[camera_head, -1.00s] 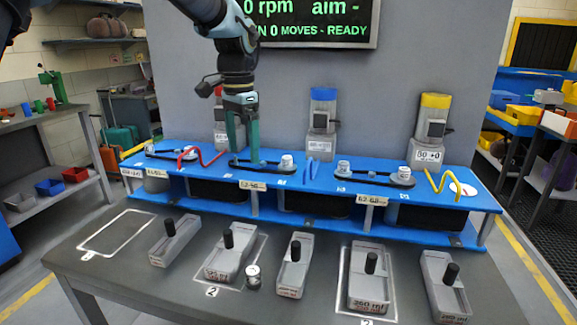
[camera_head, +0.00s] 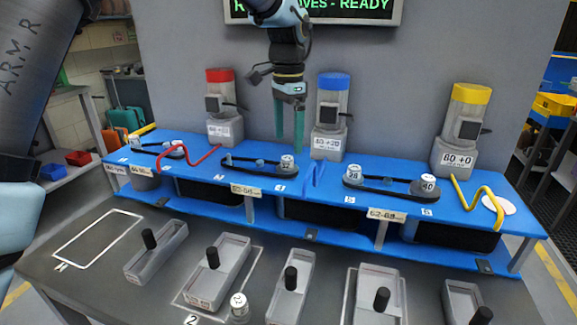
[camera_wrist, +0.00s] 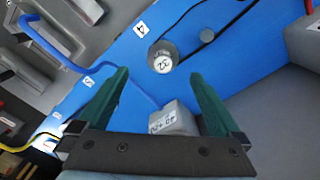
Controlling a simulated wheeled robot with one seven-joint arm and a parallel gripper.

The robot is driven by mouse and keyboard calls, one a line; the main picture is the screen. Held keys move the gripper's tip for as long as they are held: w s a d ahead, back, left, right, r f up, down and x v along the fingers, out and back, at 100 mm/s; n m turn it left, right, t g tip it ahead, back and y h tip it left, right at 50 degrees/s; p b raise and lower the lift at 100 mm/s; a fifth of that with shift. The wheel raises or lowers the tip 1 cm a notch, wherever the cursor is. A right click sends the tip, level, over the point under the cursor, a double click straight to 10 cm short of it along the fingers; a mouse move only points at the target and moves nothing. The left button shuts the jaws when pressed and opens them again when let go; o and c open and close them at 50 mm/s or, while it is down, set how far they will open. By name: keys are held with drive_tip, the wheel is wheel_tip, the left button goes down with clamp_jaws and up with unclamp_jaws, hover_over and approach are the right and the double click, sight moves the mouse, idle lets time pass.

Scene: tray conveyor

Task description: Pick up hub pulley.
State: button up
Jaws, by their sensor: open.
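Several grey pulleys with white number labels stand on the blue deck (camera_head: 330,172); I cannot tell by name which one is the hub pulley. The one closest to my gripper (camera_head: 289,148) is a grey pulley (camera_head: 287,163) at the right end of the middle belt loop. In the wrist view a grey labelled pulley (camera_wrist: 163,57) lies just beyond my open fingertips (camera_wrist: 160,76), apart from them, with nothing between the fingers. A loose silver pulley-like cylinder (camera_head: 239,306) stands on the front table.
Motors with red (camera_head: 220,76), blue (camera_head: 333,80) and yellow (camera_head: 471,93) caps stand along the back wall. The blue-capped one is close to my gripper. Grey trays (camera_head: 222,262) with black knobs line the front table.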

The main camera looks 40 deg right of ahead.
sight(287, 157)
drive_tip(key=shift+w+f+p, duration=0.15)
drive_tip(key=shift+f+p, duration=0.3)
drive_tip(key=shift+f, duration=1.3)
drive_tip(key=shift+w+f+p, duration=0.1)
drive_tip(key=shift+f+p, duration=0.35)
drive_tip(key=shift+f, duration=1.3)
drive_tip(key=shift+c, duration=0.4)
drive_tip(key=shift+d, duration=0.1)
drive_tip(key=c, duration=1.4)
drive_tip(key=r, duration=0.6)
drive_tip(key=r+b, duration=0.1)
drive_tip(key=r, duration=0.3)
drive_tip(key=shift+w, duration=0.35)
drive_tip(key=w+a+p, duration=0.8)
drive_tip(key=w+p, duration=0.3)
drive_tip(key=w, duration=0.1)
drive_tip(key=shift+w+a+r, duration=0.2)
drive_tip(key=shift+w+a, duration=0.15)
drive_tip(key=shift+w, duration=0.05)
